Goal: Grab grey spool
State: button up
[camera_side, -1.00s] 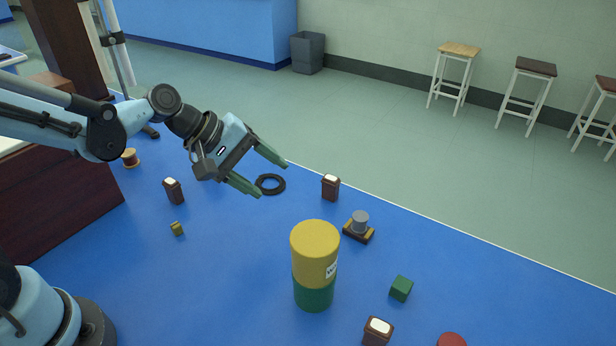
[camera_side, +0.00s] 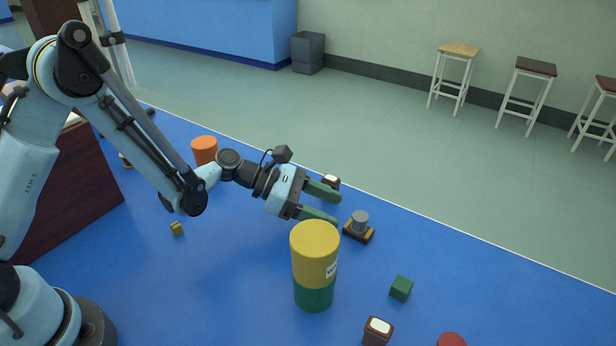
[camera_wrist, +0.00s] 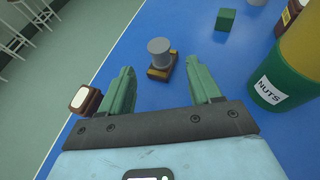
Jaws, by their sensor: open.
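The grey spool (camera_side: 360,220) stands upright on a dark brown and yellow block (camera_side: 358,235) on the blue table. In the wrist view the grey spool (camera_wrist: 159,50) shows ahead of the fingertips, between their lines, with its block (camera_wrist: 162,70) under it. My gripper (camera_side: 331,208) has green fingers, spread apart, pointing at the spool from its left. In the wrist view my gripper (camera_wrist: 163,78) is open, with nothing between its fingers. A short gap shows between the fingertips and the spool.
A tall yellow and green container (camera_side: 315,265) stands close in front of my gripper. A brown, white-topped block (camera_side: 331,182) is just behind the fingers. A green cube (camera_side: 401,288) lies to the right. An orange cylinder (camera_side: 204,150) stands behind my arm.

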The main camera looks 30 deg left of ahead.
aim_at(369, 230)
jog(key=x, duration=0.9)
jog(key=shift+d, duration=0.2)
jog(key=shift+c, duration=0.4)
jog(key=c, duration=1)
jog(key=shift+r, duration=0.15)
